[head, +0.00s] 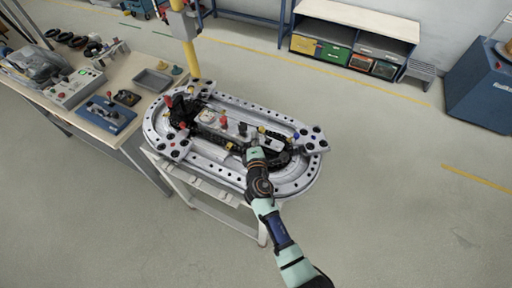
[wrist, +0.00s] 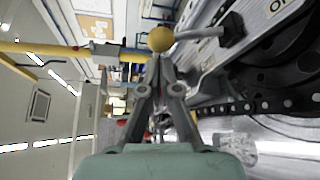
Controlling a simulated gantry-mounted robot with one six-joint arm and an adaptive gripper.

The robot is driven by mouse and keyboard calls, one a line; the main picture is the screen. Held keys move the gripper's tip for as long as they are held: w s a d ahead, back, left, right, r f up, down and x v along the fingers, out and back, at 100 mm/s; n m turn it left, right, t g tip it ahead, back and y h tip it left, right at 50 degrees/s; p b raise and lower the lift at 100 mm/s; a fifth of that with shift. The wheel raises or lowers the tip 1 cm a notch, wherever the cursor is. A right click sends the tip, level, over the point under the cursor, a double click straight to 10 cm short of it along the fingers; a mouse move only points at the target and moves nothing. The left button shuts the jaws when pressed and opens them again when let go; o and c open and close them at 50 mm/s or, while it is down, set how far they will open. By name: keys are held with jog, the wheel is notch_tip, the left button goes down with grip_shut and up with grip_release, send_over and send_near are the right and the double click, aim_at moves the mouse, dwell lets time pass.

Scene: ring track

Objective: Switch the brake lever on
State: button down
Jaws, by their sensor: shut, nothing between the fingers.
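In the wrist view, a lever with a yellow ball knob (wrist: 160,38), apparently the brake lever, has a grey rod running right to a dark pivot (wrist: 231,29) on a light panel. My gripper (wrist: 162,62) is shut and empty. Its fingertips appear right at the knob, which shows just past them; I cannot tell whether they touch. In the head view, my gripper (head: 247,145) is low over the middle of the ring track (head: 205,172). A small yellow knob (head: 229,145) shows just left of it; I cannot tell if it is the same one.
A red-knobbed part (head: 224,122) and a black-knobbed part (head: 242,128) stand on the track's centre, close to my gripper. Dark machinery (head: 180,108) rises at its left end. A workbench (head: 125,69) with tools stands left.

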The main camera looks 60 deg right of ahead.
jog(key=shift+x, duration=1.2)
